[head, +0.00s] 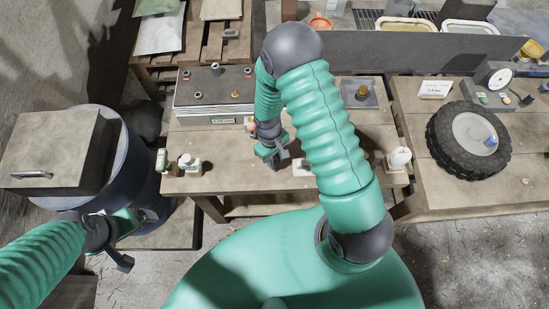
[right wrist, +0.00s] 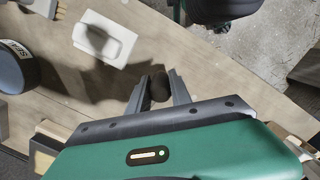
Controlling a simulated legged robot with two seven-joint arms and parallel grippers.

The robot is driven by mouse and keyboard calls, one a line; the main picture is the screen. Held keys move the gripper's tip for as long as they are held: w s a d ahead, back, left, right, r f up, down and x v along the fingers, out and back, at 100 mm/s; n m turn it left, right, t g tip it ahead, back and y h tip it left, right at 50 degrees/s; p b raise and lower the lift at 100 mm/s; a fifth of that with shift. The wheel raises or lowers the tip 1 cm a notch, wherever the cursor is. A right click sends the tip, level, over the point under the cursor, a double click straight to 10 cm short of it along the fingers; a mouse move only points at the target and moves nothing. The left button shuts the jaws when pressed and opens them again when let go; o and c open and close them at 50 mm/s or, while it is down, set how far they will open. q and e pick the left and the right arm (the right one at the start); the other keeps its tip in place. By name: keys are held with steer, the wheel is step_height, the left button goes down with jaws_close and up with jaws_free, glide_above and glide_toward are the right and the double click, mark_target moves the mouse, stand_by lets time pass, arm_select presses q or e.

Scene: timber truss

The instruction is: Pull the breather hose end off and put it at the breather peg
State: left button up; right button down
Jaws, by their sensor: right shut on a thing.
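My right gripper (head: 272,152) is low over the middle bench, in front of the grey block. In the right wrist view its fingers (right wrist: 158,92) are shut on a dark rounded piece (right wrist: 158,82), which looks like the breather hose end. The rest of the hose is hidden. The grey block (head: 213,95) has several short ports on top and a green label. I cannot make out the breather peg for certain. My left gripper (head: 122,250) hangs at the lower left beside a blue drum; its jaw state is unclear.
A tyre (head: 440,150) lies on the right bench. The blue drum (head: 140,185) stands at left.

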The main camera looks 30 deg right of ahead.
steer(key=shift+f+b, duration=0.45)
steer(key=shift+f, duration=0.25)
steer(key=c, duration=1.1)
jaws_free()
steer(key=shift+r, duration=0.1)
